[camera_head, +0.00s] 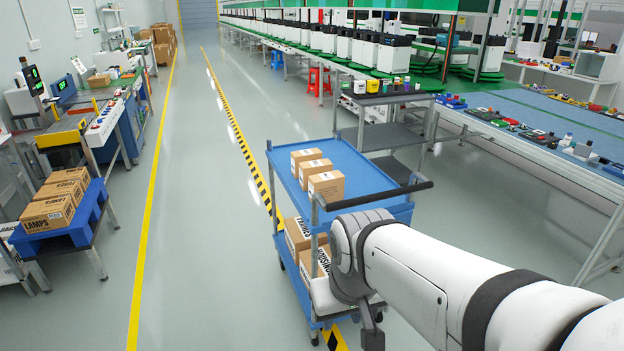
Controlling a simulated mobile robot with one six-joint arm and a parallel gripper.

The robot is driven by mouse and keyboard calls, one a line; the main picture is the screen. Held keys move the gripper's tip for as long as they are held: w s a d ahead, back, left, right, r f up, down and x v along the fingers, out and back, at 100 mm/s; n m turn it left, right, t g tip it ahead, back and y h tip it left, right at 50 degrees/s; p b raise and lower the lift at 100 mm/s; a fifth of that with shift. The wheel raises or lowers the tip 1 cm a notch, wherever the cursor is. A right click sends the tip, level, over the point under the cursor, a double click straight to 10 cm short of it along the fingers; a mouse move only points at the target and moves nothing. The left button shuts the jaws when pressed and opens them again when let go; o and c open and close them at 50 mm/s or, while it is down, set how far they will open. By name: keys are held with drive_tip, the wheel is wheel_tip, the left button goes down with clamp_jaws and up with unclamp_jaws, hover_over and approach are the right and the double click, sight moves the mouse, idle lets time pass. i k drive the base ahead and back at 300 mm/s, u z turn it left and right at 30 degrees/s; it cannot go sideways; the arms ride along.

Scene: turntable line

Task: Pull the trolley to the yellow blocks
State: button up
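The blue trolley (352,164) stands on the floor just ahead of me. Three brown boxes (327,186) are on its top shelf, and more brown boxes (299,236) are on its lower shelf. Its black handle (385,194) is at the near end, above the wrist of my arm. My gripper (372,328) is low by the trolley's near corner. My arm hides part of that end, and I cannot tell whether the gripper touches the trolley or how far open it is. I cannot clearly make out separate yellow blocks.
A yellow-and-black striped floor line (238,135) runs beside and under the trolley. A plain yellow line (150,205) lies farther left, with clear floor between. A grey shelf cart (384,137) stands close behind the trolley. A long workbench (560,165) is on the right.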

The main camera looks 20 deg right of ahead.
sight(367, 187)
drive_tip(key=i, duration=1)
drive_tip(key=u, duration=0.05)
